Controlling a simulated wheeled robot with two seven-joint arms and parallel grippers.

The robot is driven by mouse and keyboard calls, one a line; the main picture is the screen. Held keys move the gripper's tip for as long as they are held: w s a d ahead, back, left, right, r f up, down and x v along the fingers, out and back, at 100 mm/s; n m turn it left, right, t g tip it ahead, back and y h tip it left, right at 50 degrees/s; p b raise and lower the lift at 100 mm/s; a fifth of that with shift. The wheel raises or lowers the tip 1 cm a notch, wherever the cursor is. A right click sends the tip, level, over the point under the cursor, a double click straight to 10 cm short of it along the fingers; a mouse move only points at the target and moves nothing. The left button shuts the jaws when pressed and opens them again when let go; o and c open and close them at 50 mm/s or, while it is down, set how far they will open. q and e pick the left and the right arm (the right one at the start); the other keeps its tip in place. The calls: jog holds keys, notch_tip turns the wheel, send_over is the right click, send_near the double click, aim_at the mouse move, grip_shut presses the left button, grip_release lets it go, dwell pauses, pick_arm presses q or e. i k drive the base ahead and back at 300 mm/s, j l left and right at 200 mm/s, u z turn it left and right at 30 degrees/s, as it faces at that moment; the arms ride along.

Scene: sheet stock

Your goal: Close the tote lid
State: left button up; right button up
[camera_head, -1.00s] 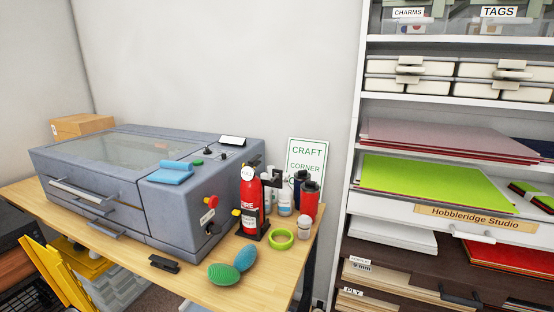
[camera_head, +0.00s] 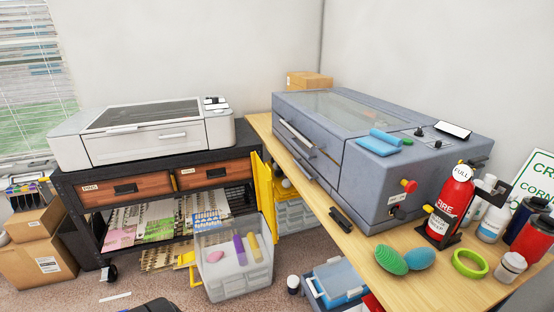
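A clear tote (camera_head: 236,279) stands on the carpet between the black cart and the wooden bench. Its top is open, and a pink item (camera_head: 215,256), a purple item (camera_head: 240,250) and a yellow item (camera_head: 254,247) show inside. A yellow lid panel (camera_head: 262,195) stands upright at the tote's right rear side. Another yellow part (camera_head: 188,261) sticks out low at its left side; whether it is a second lid flap I cannot tell. Neither of my grippers is in view.
A black cart (camera_head: 65,187) carrying a white machine (camera_head: 145,135) stands behind left. The bench (camera_head: 345,232) holds a grey machine (camera_head: 375,135) and a fire extinguisher (camera_head: 450,205). A blue-lidded bin (camera_head: 338,278) and cardboard boxes (camera_head: 40,262) stand on the floor.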

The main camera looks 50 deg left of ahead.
aim_at(265, 185)
jog(key=u, duration=1.6)
jog(key=i, duration=0.3)
